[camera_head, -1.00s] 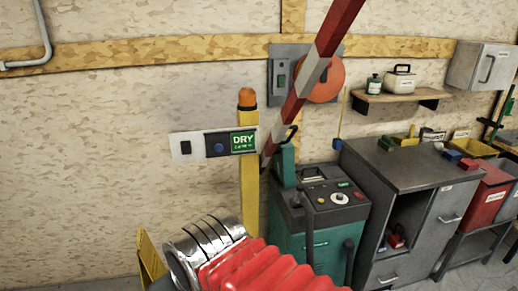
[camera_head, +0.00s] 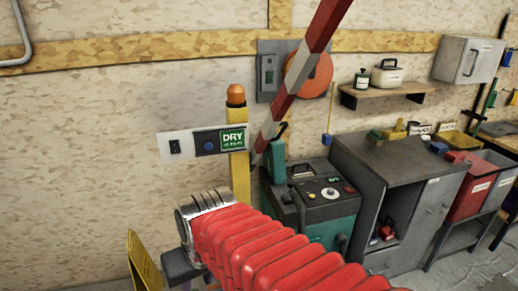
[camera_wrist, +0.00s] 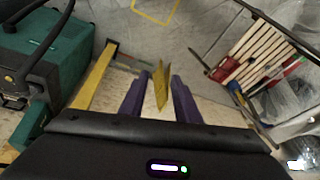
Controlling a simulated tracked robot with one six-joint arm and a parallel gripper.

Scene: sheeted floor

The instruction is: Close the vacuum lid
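A teal machine (camera_head: 328,222) with a dark top panel stands against the wall, right of the yellow post; it may be the vacuum. Its top carries knobs and buttons, and a teal upright piece (camera_head: 277,160) rises at its left. I cannot make out which part is the lid or whether it is open. A teal box (camera_wrist: 35,50) with a black hose shows at the left of the wrist view. My gripper (camera_wrist: 160,92) has two purple fingers apart, with nothing visibly held. A yellow folded stand (camera_wrist: 162,85) shows between them, seemingly beyond.
A yellow stand (camera_head: 141,265) is at lower left. A grey cabinet (camera_head: 405,165) and red bin (camera_head: 470,195) stand right. A slatted wooden piece (camera_wrist: 262,52) lies right in the wrist view.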

